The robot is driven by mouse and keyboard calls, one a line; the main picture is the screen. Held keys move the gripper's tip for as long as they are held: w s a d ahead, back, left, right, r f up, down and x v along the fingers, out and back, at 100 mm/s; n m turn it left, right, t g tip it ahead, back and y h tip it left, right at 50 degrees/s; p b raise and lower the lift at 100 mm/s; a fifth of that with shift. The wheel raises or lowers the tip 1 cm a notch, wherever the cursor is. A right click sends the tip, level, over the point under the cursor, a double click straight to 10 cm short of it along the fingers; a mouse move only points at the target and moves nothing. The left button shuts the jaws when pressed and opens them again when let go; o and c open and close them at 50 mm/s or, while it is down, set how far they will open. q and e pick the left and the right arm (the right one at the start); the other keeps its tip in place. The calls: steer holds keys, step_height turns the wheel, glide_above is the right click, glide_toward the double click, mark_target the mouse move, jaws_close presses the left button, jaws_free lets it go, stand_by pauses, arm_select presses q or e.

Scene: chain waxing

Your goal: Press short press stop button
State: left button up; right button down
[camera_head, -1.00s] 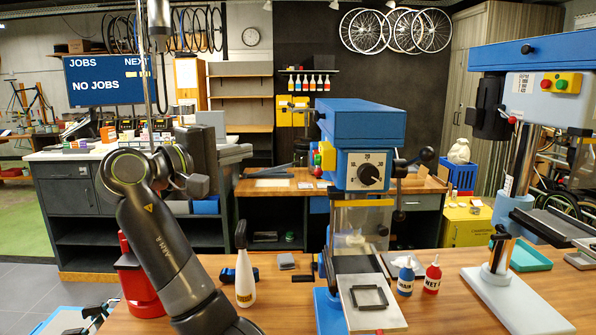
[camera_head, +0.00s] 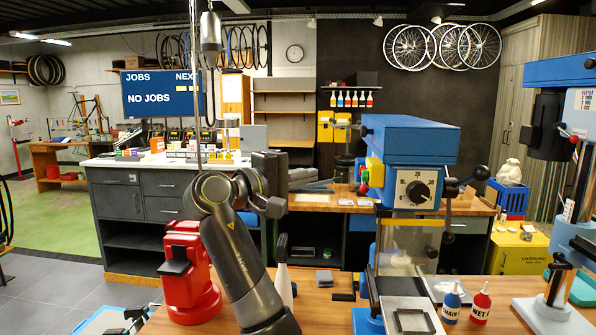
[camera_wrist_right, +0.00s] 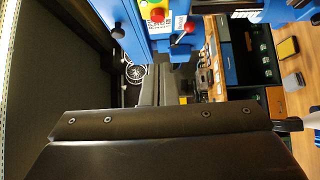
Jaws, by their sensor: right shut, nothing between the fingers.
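The short press (camera_head: 412,142) has a blue head and a round dial, and stands right of centre in the head view. On its left side is a yellow button box (camera_head: 375,171) with a green button (camera_head: 365,176) and a red stop button (camera_head: 363,188). My right gripper (camera_head: 272,206) is dark, shut and empty, well left of the box and apart from it. The right wrist view shows a yellow box with a red button (camera_wrist_right: 157,14) and a green one at the top; I cannot tell for certain which press that is. My left gripper is out of view.
The tall press (camera_head: 560,180) is cut off at the right edge. A blue bottle (camera_head: 452,303) and a red bottle (camera_head: 480,304) stand right of the short press. A red stand (camera_head: 188,275) and a white bottle (camera_head: 284,285) flank my right arm. The wooden bench (camera_head: 325,312) has bare patches.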

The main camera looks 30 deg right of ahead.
steer(key=s+p+x, duration=0.2)
steer(key=p+x, duration=0.2)
steer(key=x, duration=0.4)
steer(key=shift+s+d, duration=0.35)
steer(key=shift+d, duration=0.2)
